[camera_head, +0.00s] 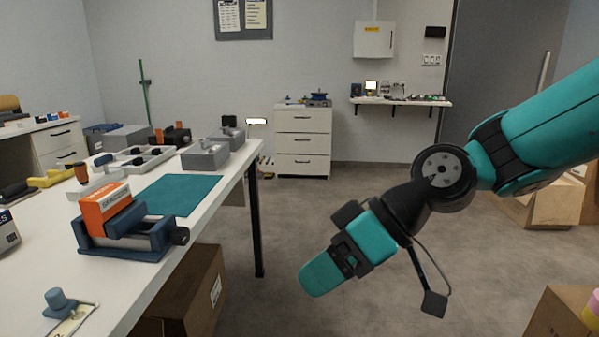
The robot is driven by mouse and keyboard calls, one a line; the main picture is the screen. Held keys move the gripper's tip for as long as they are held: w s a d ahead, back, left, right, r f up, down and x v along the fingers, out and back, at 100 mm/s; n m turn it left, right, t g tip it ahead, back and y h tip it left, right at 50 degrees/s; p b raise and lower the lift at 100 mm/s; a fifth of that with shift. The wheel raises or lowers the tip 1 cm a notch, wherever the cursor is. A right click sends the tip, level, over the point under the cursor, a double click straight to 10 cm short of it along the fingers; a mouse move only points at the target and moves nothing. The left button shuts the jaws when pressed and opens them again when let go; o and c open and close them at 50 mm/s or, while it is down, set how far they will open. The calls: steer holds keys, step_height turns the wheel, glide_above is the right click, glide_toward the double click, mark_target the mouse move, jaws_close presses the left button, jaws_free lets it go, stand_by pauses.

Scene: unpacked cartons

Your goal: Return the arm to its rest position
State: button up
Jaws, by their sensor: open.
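My teal and black arm reaches in from the right edge. My gripper (321,273) hangs over the open floor to the right of the white workbench (226,174), pointing down and to the left. It is seen nearly side-on, so the gap between its fingers is hidden. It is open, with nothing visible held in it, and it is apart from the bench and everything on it.
On the bench sit a blue vise with an orange box (105,208), a green mat (180,194) and grey fixtures. Cartons stand below the bench (190,290) and at right (556,315). A white drawer cabinet (303,140) stands behind. The middle floor is clear.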

steer(key=s+d+m+h, duration=0.5)
steer(key=s+d, duration=0.6)
step_height(320, 180, up, 23)
steer(key=s+p, duration=0.1)
steer(key=p, duration=2.2)
steer(key=shift+d+p, duration=0.35)
steer(key=shift+d, duration=0.05)
